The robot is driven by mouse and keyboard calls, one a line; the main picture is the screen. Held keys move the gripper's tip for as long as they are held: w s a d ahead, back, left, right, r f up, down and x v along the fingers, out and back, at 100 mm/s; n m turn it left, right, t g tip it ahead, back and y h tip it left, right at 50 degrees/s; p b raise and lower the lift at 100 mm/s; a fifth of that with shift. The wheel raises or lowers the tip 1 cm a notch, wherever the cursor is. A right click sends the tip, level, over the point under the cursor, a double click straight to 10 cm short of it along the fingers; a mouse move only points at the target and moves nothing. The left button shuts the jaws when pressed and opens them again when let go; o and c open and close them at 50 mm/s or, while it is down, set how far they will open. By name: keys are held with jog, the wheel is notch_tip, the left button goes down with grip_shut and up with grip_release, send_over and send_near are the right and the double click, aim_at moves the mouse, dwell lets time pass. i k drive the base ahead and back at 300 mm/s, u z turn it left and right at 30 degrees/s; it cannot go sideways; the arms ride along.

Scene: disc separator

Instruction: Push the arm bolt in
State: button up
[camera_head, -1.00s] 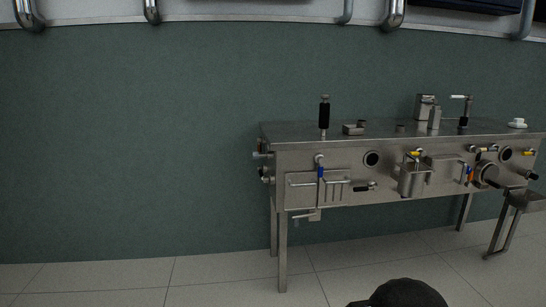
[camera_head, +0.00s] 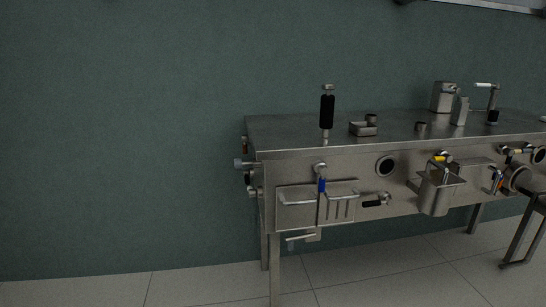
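A steel bench (camera_head: 300,150) stands at the right against the green wall. Its front carries valves, pipe fittings and several handles. I cannot tell for sure which part is the arm bolt. Small fittings (camera_head: 244,164) stick out from the bench's left end, one above another. A blue-handled valve (camera_head: 322,186) sits at the left of the front, over a panel with bar handles. A black-handled upright tool (camera_head: 327,110) stands on the top near the left front. My gripper is not in view.
A steel container (camera_head: 434,192) hangs on the bench front. A small tray (camera_head: 362,129) and blocks (camera_head: 443,97) stand on the top. Bench legs (camera_head: 274,270) reach the tiled floor (camera_head: 120,290). The floor left of the bench is clear.

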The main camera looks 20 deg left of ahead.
aim_at(238, 163)
jog(key=u, duration=0.35)
jog(key=i, duration=0.9)
jog(key=u, duration=0.8)
